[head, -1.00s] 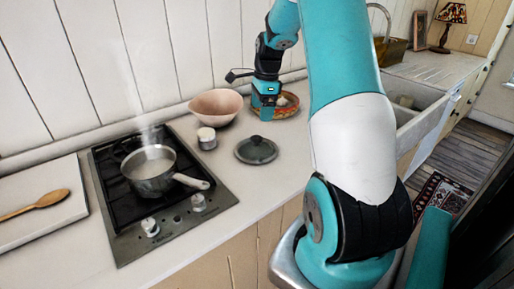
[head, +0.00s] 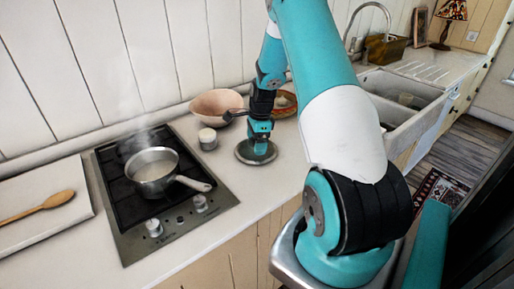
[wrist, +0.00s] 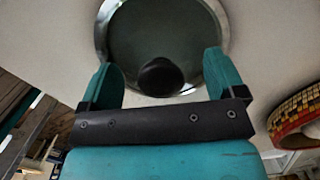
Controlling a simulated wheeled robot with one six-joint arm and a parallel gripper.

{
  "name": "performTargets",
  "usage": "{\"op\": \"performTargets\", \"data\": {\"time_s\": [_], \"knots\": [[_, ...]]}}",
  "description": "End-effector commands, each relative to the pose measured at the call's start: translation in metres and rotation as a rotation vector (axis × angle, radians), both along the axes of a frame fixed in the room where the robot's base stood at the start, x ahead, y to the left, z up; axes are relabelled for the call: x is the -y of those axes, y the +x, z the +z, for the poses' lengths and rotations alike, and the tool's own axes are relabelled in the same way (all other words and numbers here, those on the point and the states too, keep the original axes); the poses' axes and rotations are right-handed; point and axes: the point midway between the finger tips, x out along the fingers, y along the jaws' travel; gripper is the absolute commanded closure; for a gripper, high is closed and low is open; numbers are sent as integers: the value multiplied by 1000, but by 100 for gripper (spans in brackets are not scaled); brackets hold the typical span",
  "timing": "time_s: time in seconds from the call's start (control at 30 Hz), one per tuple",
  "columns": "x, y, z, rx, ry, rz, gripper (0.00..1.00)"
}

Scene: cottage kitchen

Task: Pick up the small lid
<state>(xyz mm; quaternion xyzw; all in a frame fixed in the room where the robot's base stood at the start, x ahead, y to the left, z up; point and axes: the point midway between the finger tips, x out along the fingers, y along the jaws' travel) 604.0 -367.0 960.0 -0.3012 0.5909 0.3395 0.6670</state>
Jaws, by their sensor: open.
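The small lid (head: 243,156) lies flat on the counter right of the hob, a dark disc with a pale metal rim. My gripper (head: 259,147) is over it and hides its knob in the head view. In the wrist view the lid (wrist: 150,35) fills the top middle, and its round black knob (wrist: 161,77) shows between the two teal fingers of my gripper (wrist: 167,80). The fingers are apart, with a gap on each side of the knob. I cannot tell how far above the lid the fingertips are.
A steaming saucepan (head: 150,180) stands on the hob (head: 140,225) to the left. A small white-topped jar (head: 207,139) and a pink bowl (head: 213,103) are close behind the lid. A patterned dish (wrist: 300,110) is nearby. The counter in front is clear.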

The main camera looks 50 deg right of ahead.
Motion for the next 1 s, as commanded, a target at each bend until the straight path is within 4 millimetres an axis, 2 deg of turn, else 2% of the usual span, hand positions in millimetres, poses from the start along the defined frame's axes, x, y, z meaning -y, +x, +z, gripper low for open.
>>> {"op": "performTargets", "data": {"time_s": [0.07, 0.3, 0.4, 0.77, 0.87, 1.0], "knots": [[0, 0, 0, 0, 0, 0, 11], [0, 0, 0, -1, 1, 0, 66], [0, -1, -1, -2, 2, 0, 85], [-1, -2, -2, -7, 5, 0, 86], [-1, -2, 4, -7, 5, 0, 86], [0, -1, 25, -2, 1, 0, 86]]}}
